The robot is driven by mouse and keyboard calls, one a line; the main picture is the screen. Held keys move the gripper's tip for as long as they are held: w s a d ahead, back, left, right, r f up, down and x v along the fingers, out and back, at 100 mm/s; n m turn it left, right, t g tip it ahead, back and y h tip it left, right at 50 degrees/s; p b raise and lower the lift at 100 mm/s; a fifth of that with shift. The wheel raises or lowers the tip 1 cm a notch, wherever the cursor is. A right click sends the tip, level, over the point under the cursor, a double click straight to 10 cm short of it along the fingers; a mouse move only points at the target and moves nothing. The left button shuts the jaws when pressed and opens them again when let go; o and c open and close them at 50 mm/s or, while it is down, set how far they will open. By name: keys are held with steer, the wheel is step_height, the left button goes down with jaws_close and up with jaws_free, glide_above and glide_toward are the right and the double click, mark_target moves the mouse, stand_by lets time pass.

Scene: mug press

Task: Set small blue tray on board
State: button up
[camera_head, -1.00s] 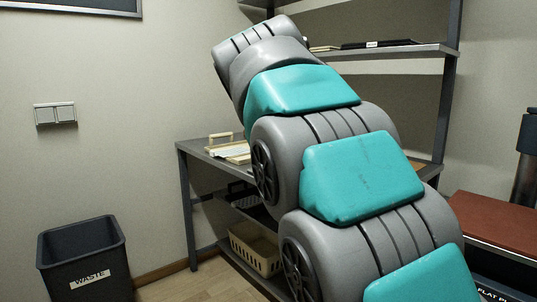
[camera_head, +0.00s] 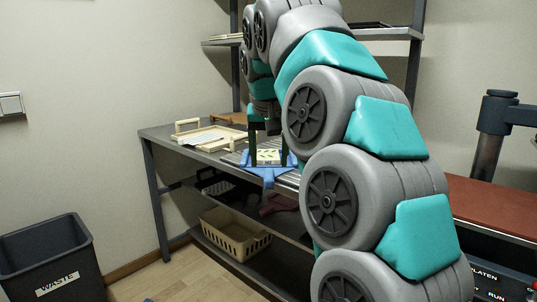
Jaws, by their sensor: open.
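A small blue tray (camera_head: 266,173) is on the grey workbench (camera_head: 165,133), near its front edge, with a pale, dark-marked piece in it. My gripper (camera_head: 268,160) points down over it, fingers apart, one toward each side of the pale piece. I cannot tell whether the fingertips touch the tray. Grey ribbed slats (camera_head: 235,158) show beside and under the tray; I cannot tell whether they are the board. My arm hides the bench to the right.
A beige basket (camera_head: 232,243) is on the lower shelf. A waste bin (camera_head: 48,262) stands at left. A red-brown platen (camera_head: 495,208) is at right.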

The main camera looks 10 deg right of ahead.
mark_target(269, 180)
steer(key=x, duration=0.7)
steer(key=shift+w+f, duration=0.1)
steer(key=shift+f, duration=0.05)
jaws_close()
stand_by(0.4)
